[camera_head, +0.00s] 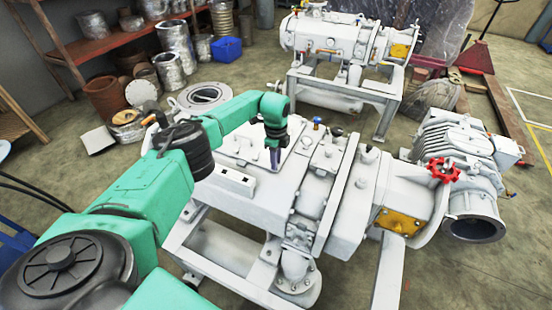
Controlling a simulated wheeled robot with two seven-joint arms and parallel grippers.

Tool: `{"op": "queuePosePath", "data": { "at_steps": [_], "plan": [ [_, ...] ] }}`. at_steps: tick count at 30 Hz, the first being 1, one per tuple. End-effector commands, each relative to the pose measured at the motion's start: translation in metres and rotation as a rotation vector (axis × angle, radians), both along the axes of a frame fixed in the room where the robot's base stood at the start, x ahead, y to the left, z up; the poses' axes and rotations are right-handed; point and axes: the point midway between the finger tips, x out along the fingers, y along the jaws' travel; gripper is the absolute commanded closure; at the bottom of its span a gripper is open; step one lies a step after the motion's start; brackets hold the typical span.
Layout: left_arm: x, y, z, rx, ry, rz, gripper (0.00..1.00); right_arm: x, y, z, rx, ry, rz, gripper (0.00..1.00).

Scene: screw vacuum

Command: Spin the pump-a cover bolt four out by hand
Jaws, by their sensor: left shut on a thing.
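The near white pump (345,202) stands on a white frame, with a flat cover plate (240,150) on its top. My left arm reaches in from the left over it. My left gripper (274,160) points down at the right part of the cover and is shut on a cover bolt. The bolt is small and mostly hidden by the fingers, so I cannot tell how far out it stands. My right gripper is not in view.
A white box-like part (234,182) lies on the cover's near side. A blue-topped fitting (317,123) and a red handwheel (444,171) stick up to the right. A second white pump (335,35) stands behind. A shelf (95,48) with cans is at back left.

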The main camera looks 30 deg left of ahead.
Motion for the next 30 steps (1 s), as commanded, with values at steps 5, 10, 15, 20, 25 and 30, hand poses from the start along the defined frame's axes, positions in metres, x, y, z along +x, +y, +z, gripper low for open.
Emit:
{"op": "queuePosePath", "data": {
  "at_steps": [5, 10, 15, 20, 25, 30],
  "plan": [
    [-0.0027, -0.0005, -0.0035, 0.001, 0.009, 0.028, 1.0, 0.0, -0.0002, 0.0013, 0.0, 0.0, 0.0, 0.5],
    [-0.0029, -0.0005, -0.004, 0.002, 0.01, 0.034, 1.0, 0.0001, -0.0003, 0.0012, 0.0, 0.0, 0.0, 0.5],
    [-0.0032, -0.0005, -0.0043, 0.002, 0.011, 0.033, 1.0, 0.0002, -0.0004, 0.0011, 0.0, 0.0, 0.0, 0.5],
    [-0.0029, -0.0005, -0.004, 0.002, 0.01, 0.033, 0.44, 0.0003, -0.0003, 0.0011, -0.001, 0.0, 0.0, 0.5],
    [-0.0018, -0.0002, -0.0026, 0.001, 0.006, 0.033, 0.44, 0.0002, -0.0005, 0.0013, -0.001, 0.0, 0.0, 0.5],
    [-0.0011, -0.0001, -0.001, 0.001, 0.004, 0.034, 0.44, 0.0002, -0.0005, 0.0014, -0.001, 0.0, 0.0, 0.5]
  ]
}}
